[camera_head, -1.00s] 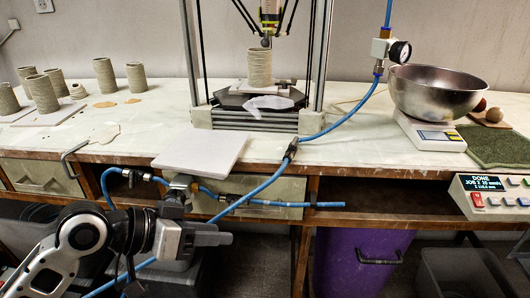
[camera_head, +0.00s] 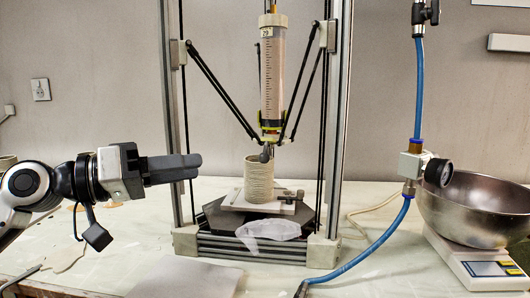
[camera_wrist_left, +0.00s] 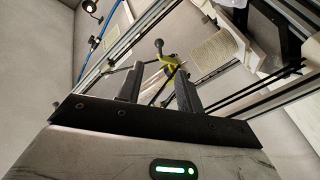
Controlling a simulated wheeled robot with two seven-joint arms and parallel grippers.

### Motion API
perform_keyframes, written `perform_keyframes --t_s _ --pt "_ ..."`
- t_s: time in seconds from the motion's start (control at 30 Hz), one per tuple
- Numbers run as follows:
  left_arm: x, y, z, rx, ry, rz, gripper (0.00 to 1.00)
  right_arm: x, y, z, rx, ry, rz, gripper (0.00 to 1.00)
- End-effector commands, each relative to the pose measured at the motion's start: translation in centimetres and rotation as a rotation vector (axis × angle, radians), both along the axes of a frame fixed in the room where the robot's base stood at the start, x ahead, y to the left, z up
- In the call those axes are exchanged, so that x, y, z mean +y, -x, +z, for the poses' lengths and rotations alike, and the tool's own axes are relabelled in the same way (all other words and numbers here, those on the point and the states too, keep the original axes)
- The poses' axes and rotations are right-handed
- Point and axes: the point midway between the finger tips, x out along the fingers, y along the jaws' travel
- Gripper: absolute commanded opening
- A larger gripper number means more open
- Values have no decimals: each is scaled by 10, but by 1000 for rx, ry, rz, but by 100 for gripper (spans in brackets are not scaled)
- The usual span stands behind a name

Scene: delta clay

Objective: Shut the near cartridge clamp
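The clear cartridge (camera_head: 272,80), filled with pale clay, stands upright in the printer. A yellow-green holder (camera_head: 270,131) is at its lower end; it also shows beyond the fingers in the left wrist view (camera_wrist_left: 169,62). I cannot tell which part is the near cartridge clamp, or whether it is open. My left gripper (camera_head: 196,167) is left of the printer, pointing right, below the holder's height and apart from it. In the left wrist view its two fingers (camera_wrist_left: 158,90) stand apart with nothing between them. My right gripper is not in view.
Printer uprights (camera_head: 341,120) and thin black rods (camera_head: 222,90) surround the cartridge. A clay cylinder (camera_head: 259,182) stands below the nozzle.

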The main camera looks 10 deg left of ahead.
Motion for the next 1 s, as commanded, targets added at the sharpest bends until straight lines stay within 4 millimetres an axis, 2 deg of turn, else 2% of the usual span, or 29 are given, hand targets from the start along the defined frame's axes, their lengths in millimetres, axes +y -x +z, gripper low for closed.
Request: perform_keyframes --t_s 0.03,0.3,0.53,0.73,1.0 --pt "-9 -4 5 -3 1 -5 36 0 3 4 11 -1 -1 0" --pt "-61 -35 5 -2 1 -4 36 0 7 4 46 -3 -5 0" --pt "-98 -57 3 -2 -2 -3 36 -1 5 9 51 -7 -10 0" --pt "-115 -68 1 0 -1 -1 36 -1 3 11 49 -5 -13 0" --pt "-118 -71 0 0 -2 0 36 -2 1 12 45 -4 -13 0"
